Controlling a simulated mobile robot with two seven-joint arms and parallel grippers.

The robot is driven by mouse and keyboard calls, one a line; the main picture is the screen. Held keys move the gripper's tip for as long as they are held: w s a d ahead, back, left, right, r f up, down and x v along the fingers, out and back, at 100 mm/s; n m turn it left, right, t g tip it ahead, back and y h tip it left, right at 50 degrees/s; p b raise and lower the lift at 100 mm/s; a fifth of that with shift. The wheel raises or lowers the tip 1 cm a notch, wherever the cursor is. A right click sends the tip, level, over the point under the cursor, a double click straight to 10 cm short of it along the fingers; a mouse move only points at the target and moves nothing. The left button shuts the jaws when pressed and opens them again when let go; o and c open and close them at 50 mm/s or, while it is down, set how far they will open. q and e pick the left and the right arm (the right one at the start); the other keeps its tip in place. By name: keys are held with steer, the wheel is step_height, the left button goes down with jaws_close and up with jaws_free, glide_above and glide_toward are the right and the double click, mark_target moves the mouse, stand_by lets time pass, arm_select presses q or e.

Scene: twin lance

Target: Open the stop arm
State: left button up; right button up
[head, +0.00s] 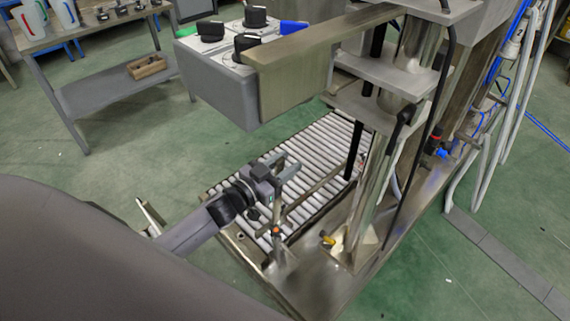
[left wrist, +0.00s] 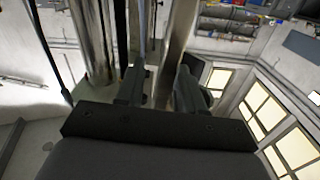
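The stop arm seems to be the thin metal bar (head: 318,190) that runs slantwise across the roller conveyor (head: 325,140), near a short post with an orange cap (head: 277,240). My left gripper (head: 288,170) is above the rollers beside this bar, its two fingers spread apart. I cannot tell whether it touches the bar. In the left wrist view, the fingers (left wrist: 160,90) are apart, with upright metal poles behind them; I see nothing clearly held. My right gripper is not in view.
A metal column (head: 380,180) with plates stands right of the conveyor. A grey box with black-knobbed valves (head: 225,75) overhangs the rollers. A yellow-handled part (head: 328,239) sits on the base frame. A workbench (head: 95,25) is at the upper left. Green floor is free at left.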

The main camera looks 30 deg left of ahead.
arm_select(q)
jaws_close()
steer(key=a, duration=0.1)
steer(key=w+a+n, duration=0.1)
steer(key=a, duration=0.1)
steer(key=a+n, duration=0.1)
steer(key=shift+w+a+p, duration=0.25)
steer(key=shift+a+p, duration=0.05)
steer(key=shift+p, duration=0.1)
jaws_free()
steer(key=v, duration=0.7)
steer(key=shift+s, duration=0.1)
